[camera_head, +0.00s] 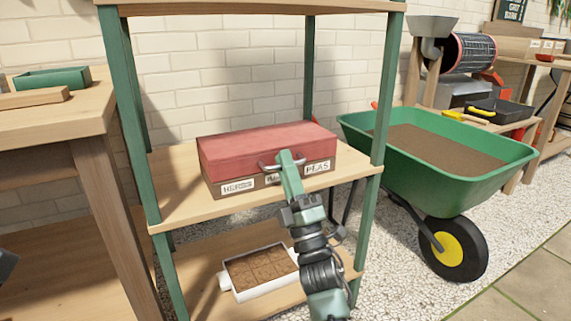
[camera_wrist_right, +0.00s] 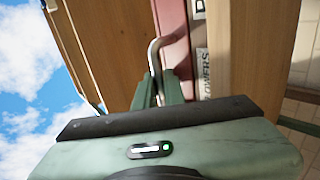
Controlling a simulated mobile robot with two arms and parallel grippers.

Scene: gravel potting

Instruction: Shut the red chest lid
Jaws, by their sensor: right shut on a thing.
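The red chest (camera_head: 245,152) sits on the middle shelf of the rack. Its red lid lies down flat on the brown lower box (camera_head: 257,186), with no gap that I can see. Paper labels run along the box front, one reading PEAS. A grey metal handle (camera_head: 268,168) is on the lid's front. My right gripper (camera_head: 287,160) reaches up to it from the front and is shut on the handle. In the right wrist view the fingers (camera_wrist_right: 165,90) close around the handle (camera_wrist_right: 154,52) beside the red lid (camera_wrist_right: 172,25).
The rack's green posts (camera_head: 379,110) stand either side of the chest, with a top shelf (camera_head: 240,6) above. A white tray of brown soil pots (camera_head: 262,272) sits on the lower shelf. A green wheelbarrow (camera_head: 500,162) stands at right, a wooden table (camera_head: 60,122) at left.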

